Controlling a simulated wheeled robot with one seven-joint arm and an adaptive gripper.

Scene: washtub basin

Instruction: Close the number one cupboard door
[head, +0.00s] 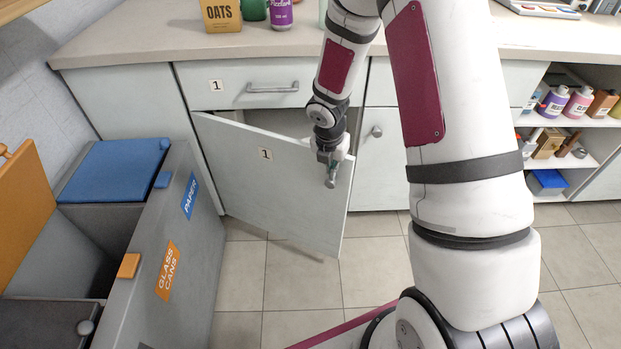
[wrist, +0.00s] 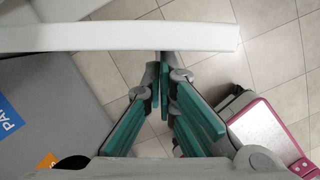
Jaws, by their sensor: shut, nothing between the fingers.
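The number one cupboard door (head: 265,185) stands open below the drawer in the head view, swung out from its left side. It bears a "1" label. In the wrist view the door (wrist: 90,38) shows as a pale strip across the top. My gripper (head: 331,172) is shut and empty at the door's outer right part, in front of its face. The teal finger pads show close to the door in the wrist view. I cannot tell for sure whether the fingers touch it. The door's knob is not clearly separable from the fingertips.
A grey recycling bin (head: 190,265) with a blue lid stands close at the left. A closed drawer (head: 245,85), also marked "1", is above the door. A closed door with a knob (head: 377,131) is to the right. Tiled floor (head: 300,285) lies free in front.

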